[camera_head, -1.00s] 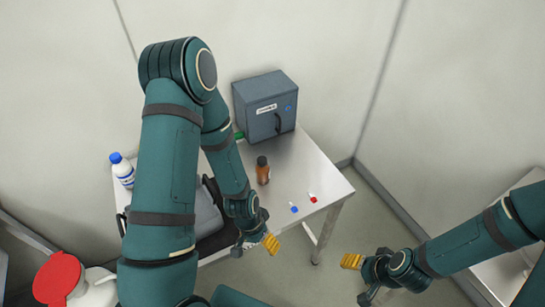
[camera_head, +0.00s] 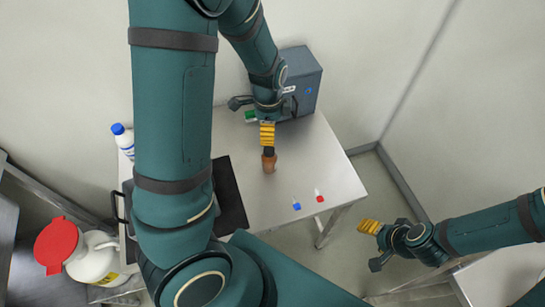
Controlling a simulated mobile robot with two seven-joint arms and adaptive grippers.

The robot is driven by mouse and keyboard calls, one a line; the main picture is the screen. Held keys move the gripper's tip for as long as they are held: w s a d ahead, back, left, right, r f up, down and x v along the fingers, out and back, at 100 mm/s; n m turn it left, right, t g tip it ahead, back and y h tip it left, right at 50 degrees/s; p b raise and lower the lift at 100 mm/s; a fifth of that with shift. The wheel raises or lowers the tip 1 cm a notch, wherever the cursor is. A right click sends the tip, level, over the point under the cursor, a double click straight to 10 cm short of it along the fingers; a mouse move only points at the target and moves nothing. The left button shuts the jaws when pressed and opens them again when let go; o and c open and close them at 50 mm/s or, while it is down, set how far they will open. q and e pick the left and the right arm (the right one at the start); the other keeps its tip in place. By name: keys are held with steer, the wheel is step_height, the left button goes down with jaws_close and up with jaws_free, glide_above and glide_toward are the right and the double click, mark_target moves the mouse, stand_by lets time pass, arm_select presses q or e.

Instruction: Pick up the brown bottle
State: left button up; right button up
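The brown bottle (camera_head: 269,164) with a dark cap stands on the metal table (camera_head: 328,172), right of the black case. My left gripper (camera_head: 267,136) points down with its yellow fingers right at the bottle's cap, partly covering the top. I cannot tell whether the fingers touch the cap or are just above or behind it, nor how far apart they are. My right gripper (camera_head: 369,227) is off the table's right side, away from the bottle. Its yellow fingers overlap in this view, so its opening is unclear.
A grey box (camera_head: 304,80) stands at the table's back, behind my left gripper, with a green item (camera_head: 251,116) beside it. Small blue-capped (camera_head: 297,206) and red-capped (camera_head: 319,198) vials lie front right. A white bottle (camera_head: 123,138) stands at left; a white jug (camera_head: 97,262) is front left.

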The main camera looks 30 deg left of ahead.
mark_target(269, 149)
arm_select(q)
step_height(269, 149, down, 8)
steer(key=shift+s+r+b, duration=0.15)
steer(key=shift+b, duration=0.3)
step_height(269, 149, down, 4)
steer(key=shift+a+f, duration=0.1)
jaws_close()
